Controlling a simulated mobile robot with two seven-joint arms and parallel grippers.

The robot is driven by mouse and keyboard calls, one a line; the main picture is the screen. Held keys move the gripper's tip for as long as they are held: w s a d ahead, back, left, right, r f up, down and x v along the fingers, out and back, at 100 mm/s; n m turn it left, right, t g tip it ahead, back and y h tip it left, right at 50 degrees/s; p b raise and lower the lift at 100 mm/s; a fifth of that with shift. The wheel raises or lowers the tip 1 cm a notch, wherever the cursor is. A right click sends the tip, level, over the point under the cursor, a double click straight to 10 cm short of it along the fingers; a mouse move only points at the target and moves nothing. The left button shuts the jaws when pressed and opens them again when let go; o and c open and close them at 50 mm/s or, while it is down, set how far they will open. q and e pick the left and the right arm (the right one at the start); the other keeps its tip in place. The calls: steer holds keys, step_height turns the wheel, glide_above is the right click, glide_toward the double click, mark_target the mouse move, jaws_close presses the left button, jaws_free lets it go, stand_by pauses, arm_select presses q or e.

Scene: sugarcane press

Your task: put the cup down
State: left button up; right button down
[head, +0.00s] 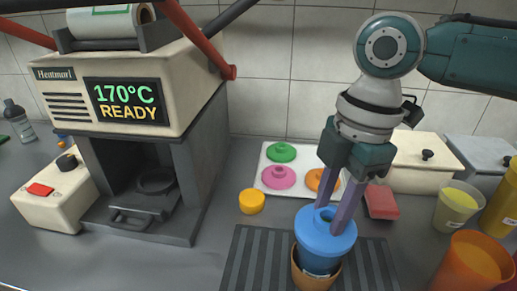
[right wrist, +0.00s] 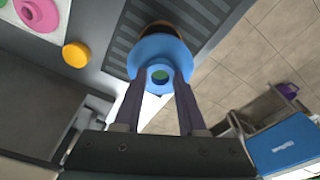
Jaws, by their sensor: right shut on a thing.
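My right gripper (head: 330,220) comes down from the upper right. It is shut on a blue lid-like piece (head: 318,244) with a raised ring on top. The piece sits over the mouth of a brown-orange cup (head: 308,282), which looks upright above the dark ribbed grate (head: 253,262). The cup's base is cut off by the frame edge, so I cannot tell whether it touches the grate. In the right wrist view the gripper's fingers (right wrist: 158,95) flank the ring of the blue piece (right wrist: 158,50), and the brown cup (right wrist: 168,27) is mostly hidden behind it. My left gripper is not in view.
Behind the grate is a white tray (head: 268,162) with green, pink and orange lids; a yellow piece (head: 252,201) lies nearby. A pale cup (head: 457,208) and an orange cup (head: 473,265) stand right. Bare counter lies left of the grate.

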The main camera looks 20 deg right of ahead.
steer(key=shift+f, duration=0.2)
steer(key=c, duration=0.9)
jaws_free()
steer(key=shift+f, duration=0.1)
steer(key=o, duration=0.4)
